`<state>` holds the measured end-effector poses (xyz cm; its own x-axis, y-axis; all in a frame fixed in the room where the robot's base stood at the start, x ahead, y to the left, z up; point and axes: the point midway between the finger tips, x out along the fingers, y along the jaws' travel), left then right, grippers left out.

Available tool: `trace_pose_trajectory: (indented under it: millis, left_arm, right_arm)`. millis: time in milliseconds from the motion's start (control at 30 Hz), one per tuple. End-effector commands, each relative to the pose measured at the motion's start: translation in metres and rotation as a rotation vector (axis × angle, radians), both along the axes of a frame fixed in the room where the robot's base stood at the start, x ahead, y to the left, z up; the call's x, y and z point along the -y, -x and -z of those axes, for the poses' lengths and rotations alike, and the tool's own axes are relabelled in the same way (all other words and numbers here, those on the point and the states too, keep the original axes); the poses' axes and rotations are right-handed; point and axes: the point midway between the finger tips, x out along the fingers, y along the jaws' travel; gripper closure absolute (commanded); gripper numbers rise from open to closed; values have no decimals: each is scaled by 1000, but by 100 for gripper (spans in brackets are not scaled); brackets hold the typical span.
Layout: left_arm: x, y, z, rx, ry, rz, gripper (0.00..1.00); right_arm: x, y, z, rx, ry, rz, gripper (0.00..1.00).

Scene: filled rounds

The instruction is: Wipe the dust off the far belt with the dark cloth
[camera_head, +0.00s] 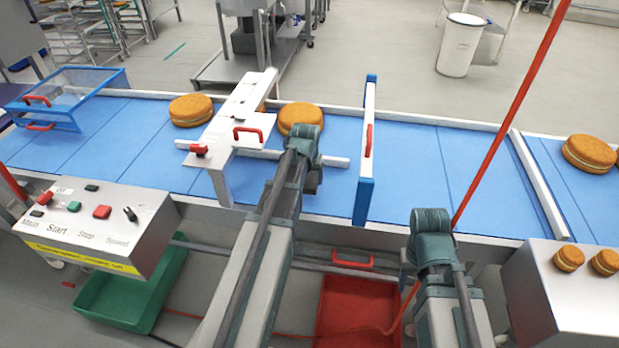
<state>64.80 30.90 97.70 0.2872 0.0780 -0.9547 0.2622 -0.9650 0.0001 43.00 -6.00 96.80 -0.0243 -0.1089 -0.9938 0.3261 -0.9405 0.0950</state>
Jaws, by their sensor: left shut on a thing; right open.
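The blue belt (420,165) runs across the view, and I make out no clear dust on it. My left gripper (306,150) is over the belt's middle, just in front of a filled round (301,117). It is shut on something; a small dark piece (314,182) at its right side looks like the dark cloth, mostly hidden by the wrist. My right gripper (432,222) is open and empty at the belt's near edge; its fingers are largely hidden. Which part is the far belt I cannot tell.
A white guard with a red handle (240,110) stands left of my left gripper, and a blue-and-white upright panel (367,150) stands right of it. More rounds lie at left (190,109) and right (588,153). A control box (95,230) stands in front.

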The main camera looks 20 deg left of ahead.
Motion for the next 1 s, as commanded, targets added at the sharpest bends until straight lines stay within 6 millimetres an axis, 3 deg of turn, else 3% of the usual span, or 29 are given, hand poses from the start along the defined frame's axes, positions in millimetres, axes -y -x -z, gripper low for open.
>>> trace_pose_trajectory:
  millis: [33, 400, 867, 1000]
  left_arm:
    - [0, 0, 10, 0, 0, 0, 78]
    - [-3, 1, 43, -2, 0, -2, 78]
    - [-16, -32, 39, -21, 5, -5, 78]
    - [-13, -17, 39, -26, 7, -5, 78]
  right_arm:
    - [0, 0, 10, 0, 0, 0, 50]
    - [0, 0, 43, 0, 0, 0, 50]
    - [0, 0, 38, 0, 0, 0, 50]
    - [0, 0, 38, 0, 0, 0, 50]
